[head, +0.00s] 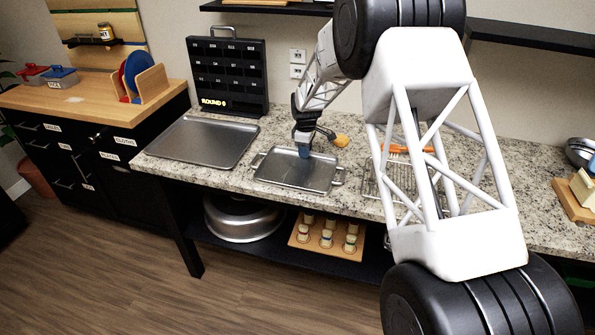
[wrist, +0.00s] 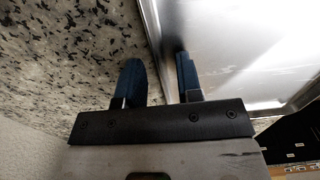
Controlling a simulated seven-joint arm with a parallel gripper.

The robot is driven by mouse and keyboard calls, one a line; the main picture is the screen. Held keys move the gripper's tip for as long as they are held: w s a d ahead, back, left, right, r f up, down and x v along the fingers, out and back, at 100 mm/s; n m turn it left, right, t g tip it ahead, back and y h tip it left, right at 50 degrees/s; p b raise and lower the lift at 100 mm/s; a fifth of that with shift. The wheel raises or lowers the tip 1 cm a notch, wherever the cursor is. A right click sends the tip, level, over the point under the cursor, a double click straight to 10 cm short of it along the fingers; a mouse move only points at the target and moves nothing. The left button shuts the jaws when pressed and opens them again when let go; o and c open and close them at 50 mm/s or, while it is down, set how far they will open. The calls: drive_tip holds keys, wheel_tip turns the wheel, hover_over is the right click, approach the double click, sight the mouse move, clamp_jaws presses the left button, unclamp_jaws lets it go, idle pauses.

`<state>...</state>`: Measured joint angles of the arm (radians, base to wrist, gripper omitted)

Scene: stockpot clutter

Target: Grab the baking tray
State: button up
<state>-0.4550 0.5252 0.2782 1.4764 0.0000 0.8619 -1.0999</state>
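A shallow metal tray with handles (head: 298,172) lies on the granite counter in the middle of the head view. A larger flat metal tray (head: 203,141) lies to its left; which one is the baking tray I cannot tell. My gripper (head: 304,151) points down at the back edge of the handled tray. In the wrist view, my gripper's blue fingers (wrist: 160,78) are apart. A metal tray (wrist: 235,45) has its edge running between them, one finger over the granite side and the other over the tray side. I see no clear contact with the rim.
A wire rack (head: 380,186) is right of the handled tray. A black board (head: 229,75) stands behind the larger tray. The granite counter (head: 225,178) has narrow free room between the trays.

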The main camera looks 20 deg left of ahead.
drive_tip(key=shift+c, duration=0.3)
clamp_jaws()
drive_tip(key=shift+r, duration=0.2)
drive_tip(key=shift+r, duration=1.45)
drive_tip(key=shift+s+d+r, duration=0.1)
drive_tip(key=shift+s+r, duration=0.1)
drive_tip(key=s+d, duration=0.2)
drive_tip(key=s, duration=0.2)
drive_tip(key=s+d+r, duration=0.1)
drive_tip(key=s+d, duration=0.1)
drive_tip(key=s, duration=0.3)
drive_tip(key=s+d, duration=0.2)
drive_tip(key=s, duration=0.3)
drive_tip(key=shift+d+r, duration=0.2)
drive_tip(key=shift+d, duration=0.1)
